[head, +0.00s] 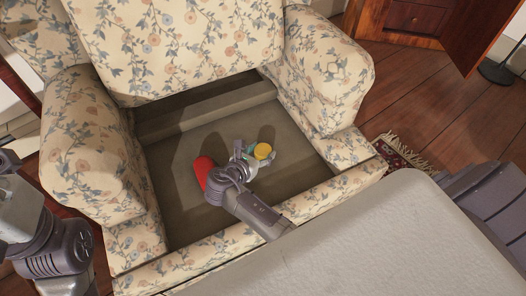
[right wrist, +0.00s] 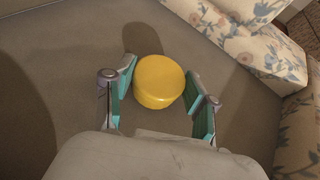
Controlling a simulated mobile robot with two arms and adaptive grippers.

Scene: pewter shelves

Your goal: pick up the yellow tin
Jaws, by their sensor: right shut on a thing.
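The yellow tin (head: 263,151) is a short round tin at the seat of the flowered armchair. In the right wrist view the tin (right wrist: 159,82) sits between the two teal-padded fingers of my right gripper (right wrist: 160,98). The right gripper (head: 260,159) is shut on the tin. I cannot tell whether the tin still touches the seat. Part of the tin's side is hidden by the fingers. On the left of the head view my left arm shows, but its fingers are out of the picture.
A red rounded object (head: 204,171) lies on the seat, left of my right gripper. The armchair's armrests (head: 325,75) and backrest (head: 180,45) rise around the seat (head: 180,205). A wooden cabinet (head: 415,18) and a patterned rug (head: 398,152) are at the right.

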